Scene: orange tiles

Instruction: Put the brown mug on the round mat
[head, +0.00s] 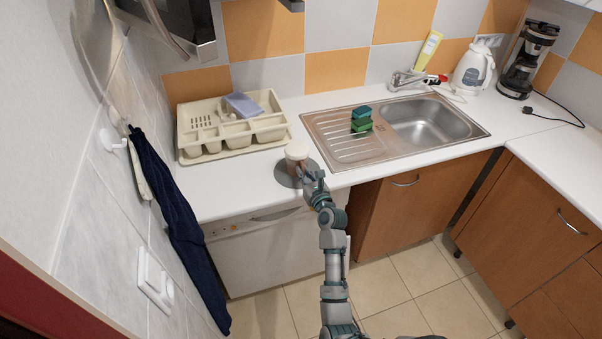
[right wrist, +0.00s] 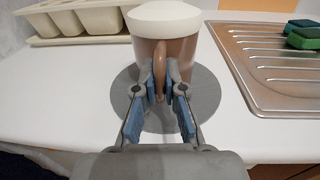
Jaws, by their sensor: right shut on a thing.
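The brown mug (head: 297,154) has a pale top and stands upright over the grey round mat (head: 283,173) on the white counter. In the right wrist view the mug (right wrist: 185,52) is in front of my right gripper (right wrist: 162,95), with the round mat (right wrist: 205,92) around its lower part. The blue-padded fingers are shut on the mug's brown handle. The gripper hides the mug's base, so I cannot tell if it touches the mat. In the head view my right gripper (head: 311,182) is at the counter's front edge. My left gripper is not in view.
A beige dish rack (head: 190,152) with a blue cloth stands behind and left of the mat. The steel sink (head: 330,122) with green sponges (head: 361,123) is to the right. A kettle (head: 473,70) and coffee maker (head: 527,62) stand farther right. The counter's front edge is close to the mat.

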